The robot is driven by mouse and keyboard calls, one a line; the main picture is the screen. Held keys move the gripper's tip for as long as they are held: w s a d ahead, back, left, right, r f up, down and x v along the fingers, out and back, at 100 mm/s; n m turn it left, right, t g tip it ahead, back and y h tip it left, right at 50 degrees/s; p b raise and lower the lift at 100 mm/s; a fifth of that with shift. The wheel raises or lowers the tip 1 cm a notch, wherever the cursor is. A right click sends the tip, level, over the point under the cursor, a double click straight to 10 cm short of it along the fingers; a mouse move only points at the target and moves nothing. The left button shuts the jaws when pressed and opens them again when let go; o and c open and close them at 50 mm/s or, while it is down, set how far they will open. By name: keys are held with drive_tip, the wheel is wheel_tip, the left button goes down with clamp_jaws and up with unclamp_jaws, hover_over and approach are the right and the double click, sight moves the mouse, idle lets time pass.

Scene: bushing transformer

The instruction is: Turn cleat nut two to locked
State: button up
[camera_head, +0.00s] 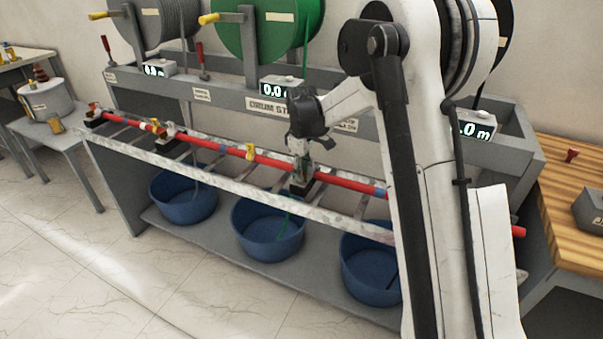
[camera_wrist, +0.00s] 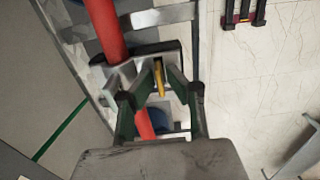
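A long red rod (camera_head: 220,147) runs along the front of the grey bench, with metal cleats on dark blocks along it. My gripper (camera_head: 303,170) is above the cleat in front of the middle drum. In the wrist view my gripper (camera_wrist: 160,95) has its two green fingers apart, one on each side of a narrow yellow nut lever (camera_wrist: 159,76) on that metal cleat (camera_wrist: 122,76). I see no clear contact with the lever. In the head view my gripper hides this lever. Another cleat (camera_head: 170,134) sits further left on the rod.
A green drum (camera_head: 262,30) and a grey drum (camera_head: 172,22) stand behind. Blue buckets (camera_head: 267,230) sit on the lower shelf. A wooden table (camera_head: 563,210) is at right. The floor in front is clear.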

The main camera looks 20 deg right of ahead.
drive_tip(key=shift+c, duration=0.2)
clamp_jaws()
drive_tip(key=m+b, duration=0.1)
drive_tip(key=m, duration=0.3)
drive_tip(key=shift+f, duration=0.1)
drive_tip(key=m+b, duration=0.1)
drive_tip(key=m, duration=0.3)
drive_tip(key=shift+m, duration=0.3)
drive_tip(key=m+b, duration=0.1)
drive_tip(key=m, duration=0.3)
drive_tip(key=shift+m, duration=0.3)
drive_tip(key=m, duration=0.4)
drive_tip(key=shift+m+b, duration=0.3)
